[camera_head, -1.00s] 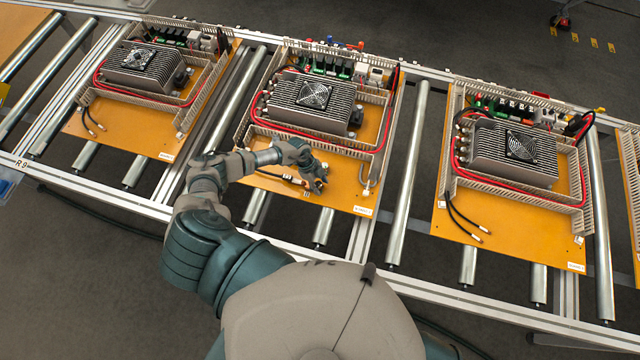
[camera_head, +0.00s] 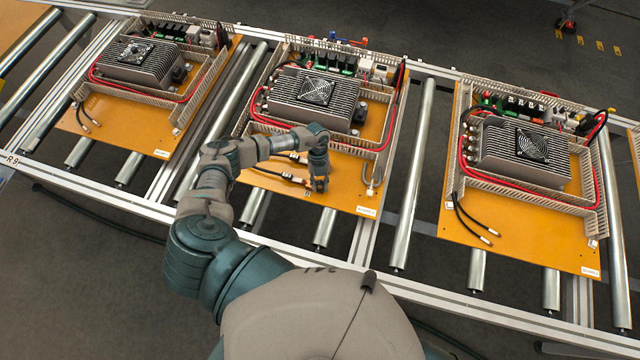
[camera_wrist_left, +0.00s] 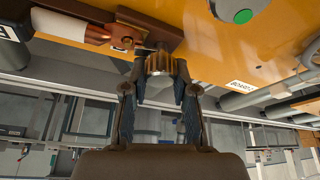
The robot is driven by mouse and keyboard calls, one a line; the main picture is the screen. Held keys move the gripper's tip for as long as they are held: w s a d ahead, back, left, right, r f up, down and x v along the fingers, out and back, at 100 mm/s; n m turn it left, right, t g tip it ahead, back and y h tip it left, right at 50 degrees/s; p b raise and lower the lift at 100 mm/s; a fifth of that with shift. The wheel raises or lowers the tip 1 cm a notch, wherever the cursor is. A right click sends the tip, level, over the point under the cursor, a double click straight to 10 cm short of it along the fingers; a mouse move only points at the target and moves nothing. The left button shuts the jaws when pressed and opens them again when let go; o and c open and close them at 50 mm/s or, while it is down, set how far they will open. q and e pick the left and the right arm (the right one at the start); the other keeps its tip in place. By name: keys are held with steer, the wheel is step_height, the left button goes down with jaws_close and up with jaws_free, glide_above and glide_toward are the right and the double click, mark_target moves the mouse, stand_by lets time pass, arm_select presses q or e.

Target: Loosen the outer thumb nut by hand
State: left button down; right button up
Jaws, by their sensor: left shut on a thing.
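In the left wrist view a brass-coloured knurled thumb nut (camera_wrist_left: 160,64) sits between the two fingertips of my left gripper (camera_wrist_left: 160,88). The fingers are shut on it from both sides. A copper-brown terminal piece (camera_wrist_left: 110,28) lies beside the nut on the orange board (camera_wrist_left: 215,50). In the head view my left gripper (camera_head: 320,184) points down at the front part of the middle orange board (camera_head: 345,198), to the right of the black cable ends (camera_head: 285,176). The nut is too small to make out there. My right gripper is not in view.
A finned heatsink with a fan (camera_head: 316,92) and slotted wiring ducts (camera_head: 330,150) stand behind my left gripper. Similar boards lie left and right on the roller conveyor (camera_head: 415,170).

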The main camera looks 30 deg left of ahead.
arm_select(q)
steer(key=n+t+p, duration=0.1)
steer(key=n+p, duration=0.2)
steer(key=n+h+p, duration=0.1)
steer(key=n+p, duration=0.2)
steer(key=shift+d+r+t+p, duration=0.2)
steer(key=shift+t+p, duration=0.1)
steer(key=shift+t, duration=0.1)
steer(key=shift+w+f+n+t+h, duration=0.1)
steer(key=shift+n+t+h, duration=0.1)
steer(key=shift+n, duration=0.3)
steer(key=shift+f+n+t+h, duration=0.1)
steer(key=shift+n+t, duration=0.1)
steer(key=shift+n, duration=0.3)
steer(key=n+t, duration=0.1)
steer(key=n, duration=0.2)
steer(key=shift+w, duration=0.1)
steer(key=c, duration=1.2)
jaws_free()
steer(key=shift+f, duration=0.1)
steer(key=shift+o, duration=1)
steer(key=shift+w, duration=0.15)
